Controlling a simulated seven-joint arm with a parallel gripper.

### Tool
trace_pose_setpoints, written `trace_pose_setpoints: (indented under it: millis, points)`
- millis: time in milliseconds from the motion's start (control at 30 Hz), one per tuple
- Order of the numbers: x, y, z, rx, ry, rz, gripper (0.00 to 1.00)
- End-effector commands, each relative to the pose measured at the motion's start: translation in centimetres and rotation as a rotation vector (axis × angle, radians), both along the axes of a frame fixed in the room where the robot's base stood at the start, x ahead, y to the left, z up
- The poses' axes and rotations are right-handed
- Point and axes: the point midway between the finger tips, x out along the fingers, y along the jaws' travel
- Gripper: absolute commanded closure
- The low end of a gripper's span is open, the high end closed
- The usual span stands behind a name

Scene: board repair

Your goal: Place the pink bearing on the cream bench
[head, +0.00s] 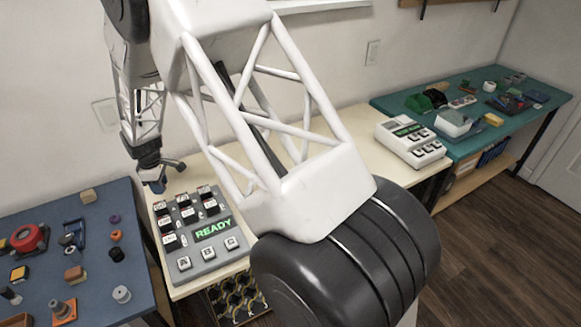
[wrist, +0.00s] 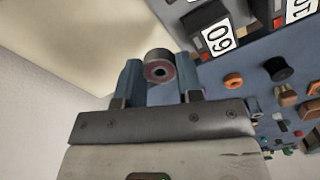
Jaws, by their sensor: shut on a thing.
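The pink bearing (wrist: 157,55) is a small round part with a grey outer side and a pinkish ring around a dark hole. In the wrist view it sits between the two blue fingers of my gripper (wrist: 161,76), which is shut on it. In the head view my gripper (head: 158,184) is at the back left end of the cream bench (head: 290,133), near the blue bench; the bearing cannot be made out there. The cream bench also shows as a pale surface in the wrist view (wrist: 75,40). I cannot tell how high the bearing is above it.
A grey READY panel (head: 205,262) with switches and buttons stands on the cream bench close to my gripper. A white device (head: 410,143) stands at its right end. The blue bench (head: 100,205) at left holds several loose parts. A green bench (head: 470,82) stands at right.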

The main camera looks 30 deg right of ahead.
Motion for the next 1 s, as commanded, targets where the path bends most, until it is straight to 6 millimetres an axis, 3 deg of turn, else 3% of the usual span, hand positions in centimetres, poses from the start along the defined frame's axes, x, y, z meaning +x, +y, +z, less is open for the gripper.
trace_pose_setpoints:
  millis: [100, 533, 1000]
  points:
    - [0.4, -3.1, -0.1, 0.000, 0.000, -0.051, 0.90]
    - [0.7, -12.5, -0.6, 0.000, -0.001, -0.211, 0.90]
    - [-0.2, -23.2, -1.1, 0.000, 0.000, -0.393, 0.90]
